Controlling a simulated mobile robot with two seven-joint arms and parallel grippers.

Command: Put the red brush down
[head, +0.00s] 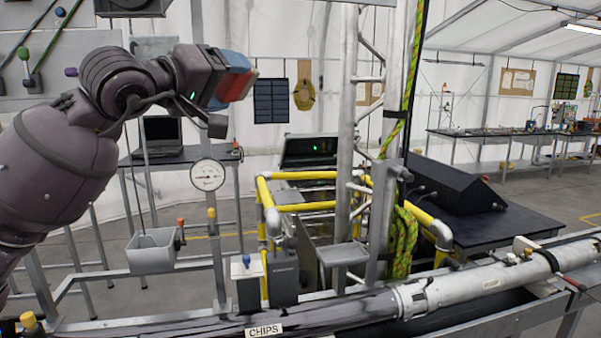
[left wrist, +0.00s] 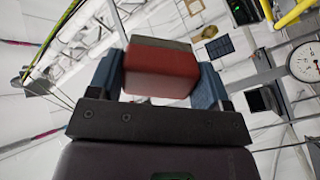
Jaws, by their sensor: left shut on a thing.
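My left gripper (head: 228,78) is raised at the upper left of the head view, well above the rails and the pipe. It is shut on the red brush (head: 238,86), a blocky red piece. In the left wrist view the red brush (left wrist: 160,72) sits between the two blue fingers of the left gripper (left wrist: 160,82), with a dark grey strip along its upper edge. The fingers hide its sides, and I cannot see any bristles clearly. My right gripper is not in view.
A grey open bin (head: 152,255) hangs on the rail at left, below my arm. A pressure gauge (head: 207,175) stands beside it. A small grey shelf (head: 342,253) sits by the truss tower (head: 364,130). A long pipe (head: 440,291) with a CHIPS label (head: 264,331) crosses the front. Yellow railings (head: 310,205) stand behind.

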